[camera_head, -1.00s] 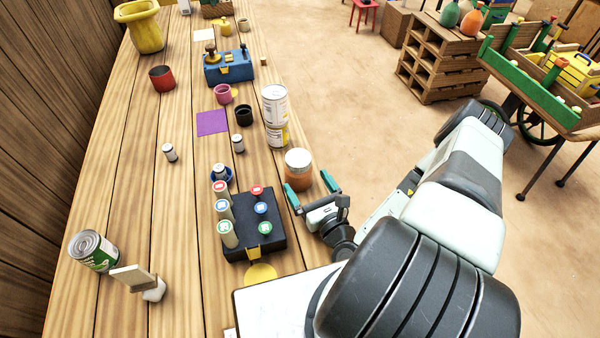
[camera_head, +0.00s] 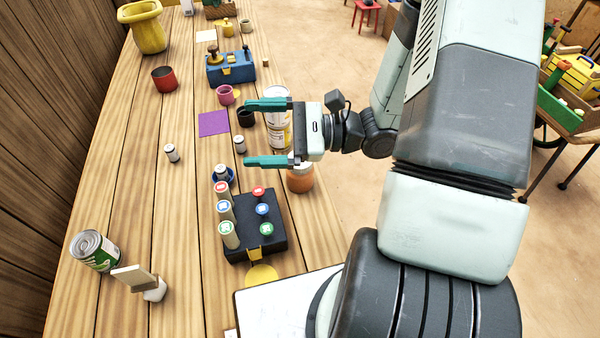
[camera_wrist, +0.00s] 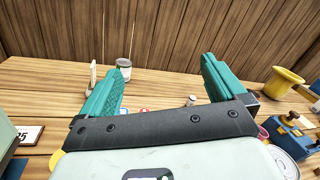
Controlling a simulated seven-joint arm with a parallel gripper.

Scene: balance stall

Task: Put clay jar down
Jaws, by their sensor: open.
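The clay jar (camera_head: 300,178), orange-brown with a pale lid, stands on the right edge of the wooden table in the head view. Its upper part is partly hidden by my gripper. My gripper (camera_head: 268,133) is open and empty, raised above the table with its teal fingers pointing left. It also shows open in the wrist view (camera_wrist: 163,88), with nothing between the fingers. The clay jar cannot be made out in the wrist view.
A stack of white cans (camera_head: 279,137) stands behind the jar, partly covered by my gripper. A black block (camera_head: 262,237) with several coloured-top pegs is left of the jar. A purple mat (camera_head: 213,123) lies farther back. The table's left middle is mostly clear.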

